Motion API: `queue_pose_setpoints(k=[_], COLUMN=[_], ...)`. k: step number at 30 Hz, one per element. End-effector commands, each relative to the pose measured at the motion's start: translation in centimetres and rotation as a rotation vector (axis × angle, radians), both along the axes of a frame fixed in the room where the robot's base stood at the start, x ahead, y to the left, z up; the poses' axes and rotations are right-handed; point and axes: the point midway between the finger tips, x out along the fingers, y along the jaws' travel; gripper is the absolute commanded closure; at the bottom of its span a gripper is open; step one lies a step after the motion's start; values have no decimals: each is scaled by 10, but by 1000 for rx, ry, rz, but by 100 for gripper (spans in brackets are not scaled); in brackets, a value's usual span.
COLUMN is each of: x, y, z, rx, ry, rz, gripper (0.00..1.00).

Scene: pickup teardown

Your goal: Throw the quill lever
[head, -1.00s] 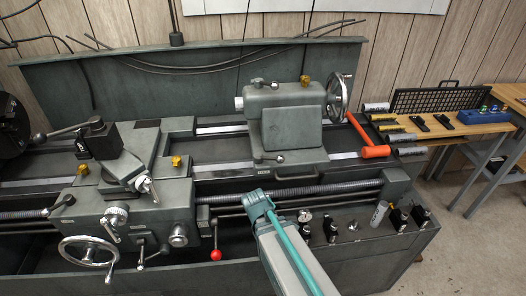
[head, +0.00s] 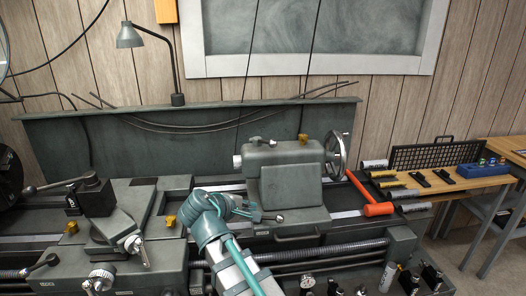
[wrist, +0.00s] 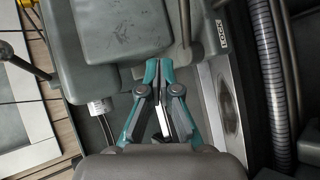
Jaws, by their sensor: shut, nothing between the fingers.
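The grey tailstock (head: 291,182) stands on the lathe bed. A short lever (head: 262,142) sits on its top left. A ball-ended lever (head: 277,218) sticks out at its lower front. I cannot tell from the views which one is the quill lever. In the wrist view a lever rod (wrist: 184,28) stands beside a "LOCK" label (wrist: 222,33), just ahead and right of my gripper. My gripper (wrist: 165,68) is shut and empty, close to the tailstock body. In the head view my wrist hides part of the tailstock's lower left, and the fingertips are hard to make out.
The tailstock handwheel (head: 337,156) is at its right, with an orange hammer (head: 376,209) near it. The carriage toolpost (head: 92,196) is on the left. The leadscrew (head: 330,250) runs along the front. A lamp (head: 133,38) stands behind; a side bench (head: 450,186) holds tools.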

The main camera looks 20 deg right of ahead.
Motion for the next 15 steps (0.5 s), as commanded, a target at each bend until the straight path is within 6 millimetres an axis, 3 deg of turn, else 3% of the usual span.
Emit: queue_pose_setpoints(k=[3,9,15], x=[9,11,6], y=[15,33,43], z=[53,128,169], rx=[-31,-68,-85], ry=[-160,-374,-488], rz=[22,49,64], gripper=[100,100,100])
